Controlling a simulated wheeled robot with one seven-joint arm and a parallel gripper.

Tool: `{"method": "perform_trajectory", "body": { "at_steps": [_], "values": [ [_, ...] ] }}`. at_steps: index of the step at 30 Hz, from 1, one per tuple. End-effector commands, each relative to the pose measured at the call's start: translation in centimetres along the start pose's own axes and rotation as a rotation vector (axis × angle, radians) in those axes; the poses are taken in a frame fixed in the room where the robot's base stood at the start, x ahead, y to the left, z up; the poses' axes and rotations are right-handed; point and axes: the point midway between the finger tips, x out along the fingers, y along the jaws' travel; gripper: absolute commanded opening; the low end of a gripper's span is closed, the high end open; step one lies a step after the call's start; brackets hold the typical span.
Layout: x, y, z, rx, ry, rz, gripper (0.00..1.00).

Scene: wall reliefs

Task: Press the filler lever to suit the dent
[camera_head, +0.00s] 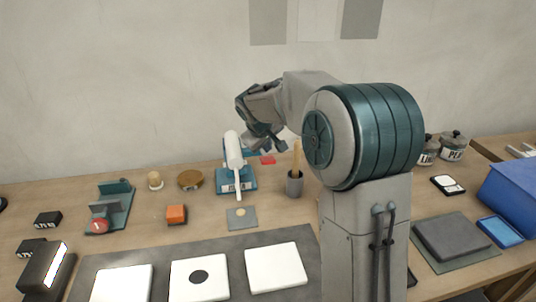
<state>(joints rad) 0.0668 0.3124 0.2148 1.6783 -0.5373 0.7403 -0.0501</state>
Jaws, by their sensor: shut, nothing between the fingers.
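The filler dispenser (234,152) is a white tube on a blue-green stand at the back of the bench. A red lever (267,160) sticks out at its right side. My gripper (272,146) is shut and empty, just above and beside the red lever; I cannot tell whether it touches. A small grey plate (250,221) with a pale beige dab (240,212) lies in front of the dispenser. Three white tiles lie on a dark mat (232,249). The middle tile (181,284) has a dark round spot, perhaps the dent; the left (122,284) and right (276,267) look plain.
A cup (295,187) with a wooden-handled tool stands close right of the dispenser. An orange block (176,214), a round brown lid (190,180) and a green holder (113,205) are to the left. Labelled jars (452,147), a grey slab (450,237) and a blue bin (512,195) are at right.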

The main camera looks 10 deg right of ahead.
Motion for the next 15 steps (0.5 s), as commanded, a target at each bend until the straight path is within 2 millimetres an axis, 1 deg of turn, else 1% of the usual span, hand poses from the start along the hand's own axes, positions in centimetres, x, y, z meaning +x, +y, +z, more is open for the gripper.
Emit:
{"method": "perform_trajectory", "body": {
  "at_steps": [10,15],
  "values": [
    [-0.1,0.1,-0.1,0.0,0.0,0.0,0.0],
    [-1.1,0.7,-0.7,0.0,0.001,0.0,0.0]
  ]
}}
